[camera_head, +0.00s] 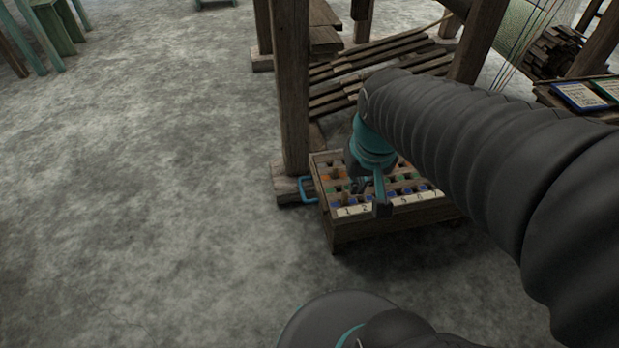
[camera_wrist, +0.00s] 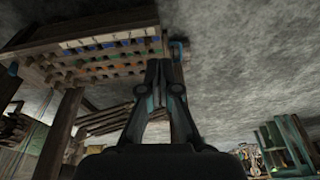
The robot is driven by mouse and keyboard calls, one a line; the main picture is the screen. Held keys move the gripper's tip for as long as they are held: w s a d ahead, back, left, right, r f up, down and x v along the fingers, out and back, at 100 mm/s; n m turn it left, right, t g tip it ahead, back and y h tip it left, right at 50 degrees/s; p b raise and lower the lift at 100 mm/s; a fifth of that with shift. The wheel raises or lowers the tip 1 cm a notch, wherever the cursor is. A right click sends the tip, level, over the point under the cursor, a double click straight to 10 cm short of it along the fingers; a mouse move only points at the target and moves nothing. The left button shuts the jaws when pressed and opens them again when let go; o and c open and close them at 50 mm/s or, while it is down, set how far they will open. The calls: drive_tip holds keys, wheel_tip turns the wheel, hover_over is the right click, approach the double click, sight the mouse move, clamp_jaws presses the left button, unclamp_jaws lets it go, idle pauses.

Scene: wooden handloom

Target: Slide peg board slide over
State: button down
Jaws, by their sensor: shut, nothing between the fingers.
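The wooden peg board (camera_head: 345,226) stands low on the floor in front of the loom, with rows of holes, coloured pegs and a numbered white strip along its near edge. It also shows at the upper left of the wrist view (camera_wrist: 60,58). A blue handle (camera_head: 308,190) sticks out of its left side; a blue part shows beside my fingertips in the wrist view (camera_wrist: 178,48). My gripper (camera_wrist: 163,66) is shut and empty, its tips close to the board's end near that handle. I cannot tell whether they touch. In the head view my wrist hides part of the board.
A loom post (camera_head: 291,85) rises just behind the handle. Slatted treadles (camera_head: 375,65) lie behind the board. A small dark table with cards (camera_head: 582,95) is at the right. Open concrete floor (camera_head: 150,190) lies to the left and in front.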

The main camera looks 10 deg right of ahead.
drive_tip(key=w+f+m+g+y, duration=0.1)
drive_tip(key=w+f+m, duration=0.3)
drive_tip(key=w+f, duration=0.3)
drive_tip(key=w+d+f+m+g+y, duration=0.1)
drive_tip(key=w+f+m+y, duration=0.1)
drive_tip(key=w+f+m, duration=0.2)
drive_tip(key=w+d+f+m+g+y+b, duration=0.1)
drive_tip(key=w+f+m, duration=0.4)
drive_tip(key=w+f, duration=0.6)
drive_tip(key=shift+d+f+g+y, duration=0.15)
drive_tip(key=shift+f+g+y, duration=0.05)
drive_tip(key=shift+f, duration=0.65)
drive_tip(key=shift+d+f+g+y, duration=0.1)
drive_tip(key=shift+f+g+y, duration=0.1)
drive_tip(key=shift+f, duration=0.6)
drive_tip(key=w+m, duration=0.1)
drive_tip(key=w+r+m+t, duration=0.1)
drive_tip(key=w, duration=0.1)
drive_tip(key=shift+w+a+r, duration=0.1)
drive_tip(key=shift+w+r, duration=0.05)
drive_tip(key=shift+r, duration=0.05)
drive_tip(key=shift+w+a+m, duration=0.15)
drive_tip(key=shift+m, duration=0.85)
drive_tip(key=b+x, duration=0.1)
drive_tip(key=x, duration=0.9)
drive_tip(key=shift+a, duration=0.2)
drive_tip(key=shift+r, duration=0.1)
